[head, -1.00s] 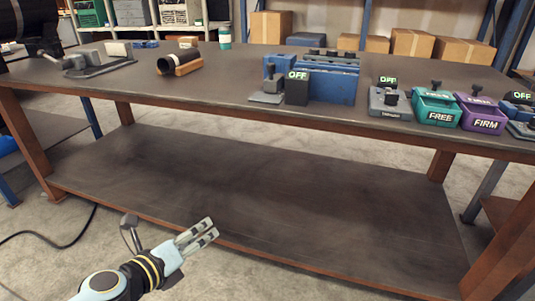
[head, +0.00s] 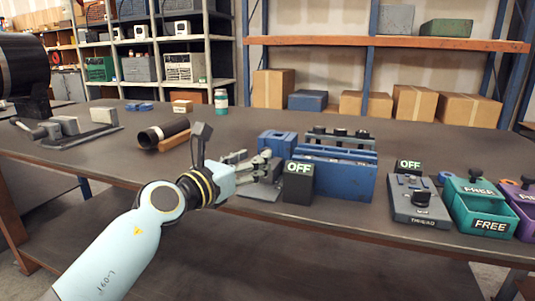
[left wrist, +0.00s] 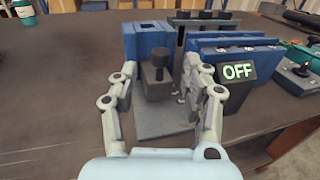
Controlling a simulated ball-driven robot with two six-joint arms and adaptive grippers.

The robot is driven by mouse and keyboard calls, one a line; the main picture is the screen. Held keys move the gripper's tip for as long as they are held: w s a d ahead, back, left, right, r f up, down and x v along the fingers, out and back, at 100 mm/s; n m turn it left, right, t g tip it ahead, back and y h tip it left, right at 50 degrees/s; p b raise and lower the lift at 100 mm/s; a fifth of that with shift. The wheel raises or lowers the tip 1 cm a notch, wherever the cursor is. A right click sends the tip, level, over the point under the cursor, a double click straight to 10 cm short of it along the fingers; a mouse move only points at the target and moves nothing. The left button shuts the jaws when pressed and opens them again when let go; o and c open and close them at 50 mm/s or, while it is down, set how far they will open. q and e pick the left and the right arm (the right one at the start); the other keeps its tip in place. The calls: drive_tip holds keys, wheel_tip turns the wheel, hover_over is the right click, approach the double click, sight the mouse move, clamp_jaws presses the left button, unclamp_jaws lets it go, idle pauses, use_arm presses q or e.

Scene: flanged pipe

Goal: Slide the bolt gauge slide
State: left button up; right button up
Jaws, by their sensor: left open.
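The bolt gauge (head: 335,175) is a blue unit on the bench, with a dark box reading OFF (head: 299,182) at its front left. In the left wrist view, a dark slide block with an upright knob (left wrist: 158,70) stands on a grey base plate (left wrist: 160,118), in front of a blue block (left wrist: 146,42). My left gripper (head: 258,166) is open at the gauge's left end. In the left wrist view its fingers (left wrist: 168,82) stand either side of the knob, with visible gaps; contact is not clear. In the head view the gripper partly hides the slide.
A grey thread unit (head: 418,200) also reads OFF. Green FREE (head: 484,222) and purple bins stand farther right. A black pipe (head: 163,133) on a wooden cradle and a grey clamp (head: 75,130) lie left. The bench is clear between pipe and gauge.

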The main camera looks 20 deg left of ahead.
sight(267, 148)
use_arm(q)
drive_tip(key=b+x, duration=0.1)
drive_tip(key=x, duration=0.4)
drive_tip(key=shift+w+d, duration=0.2)
drive_tip(key=shift+w, duration=0.15)
